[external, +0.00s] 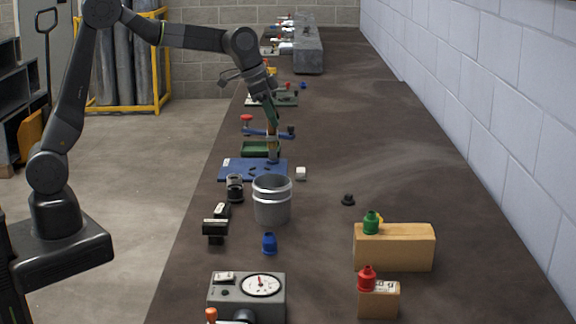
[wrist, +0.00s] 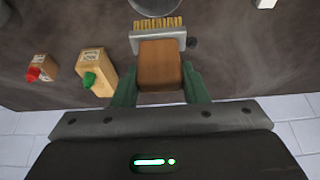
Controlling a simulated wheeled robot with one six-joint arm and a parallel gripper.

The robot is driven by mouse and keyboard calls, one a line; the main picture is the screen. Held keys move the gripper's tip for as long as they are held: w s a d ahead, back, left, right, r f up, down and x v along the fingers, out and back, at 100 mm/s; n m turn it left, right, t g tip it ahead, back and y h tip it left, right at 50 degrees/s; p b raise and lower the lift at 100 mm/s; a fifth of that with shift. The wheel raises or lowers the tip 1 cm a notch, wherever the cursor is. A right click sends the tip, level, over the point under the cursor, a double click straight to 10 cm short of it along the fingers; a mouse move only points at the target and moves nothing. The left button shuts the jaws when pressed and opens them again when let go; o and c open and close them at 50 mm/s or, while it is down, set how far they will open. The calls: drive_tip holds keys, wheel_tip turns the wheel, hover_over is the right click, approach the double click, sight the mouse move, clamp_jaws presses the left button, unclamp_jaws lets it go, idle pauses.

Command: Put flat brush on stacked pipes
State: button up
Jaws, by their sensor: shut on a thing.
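My gripper (external: 271,122) points down over the bench with its green fingers shut on the flat brush (external: 272,145). In the wrist view the brush (wrist: 160,65) shows a brown wooden handle between the fingers (wrist: 160,78), a metal ferrule and tan bristles facing away from my palm. The stacked pipes (external: 272,203) are a grey metal cylinder standing upright in the middle of the bench. In the wrist view, part of the pipes' rim (wrist: 155,6) shows at the top edge, beyond the bristles. The brush is apart from the pipes.
A blue bottle (external: 269,244), a gauge box (external: 247,295) and two cardboard-coloured boxes (external: 394,249) stand in front. The bench's right side is mostly clear along the wall.

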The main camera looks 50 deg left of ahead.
sight(272, 148)
wheel_tip(272, 148, down, 10)
drive_tip(key=shift+s+r+p, duration=0.1)
drive_tip(key=shift+s+p, duration=0.05)
drive_tip(key=shift+p, duration=0.6)
drive_tip(key=shift+f, duration=0.25)
drive_tip(key=o, duration=1)
drive_tip(key=shift+r, duration=0.1)
drive_tip(key=shift+r, duration=0.2)
drive_tip(key=b+v, duration=0.1)
drive_tip(key=v, duration=1.1)
drive_tip(key=shift+b, duration=0.35)
drive_tip(key=shift+f, duration=0.15)
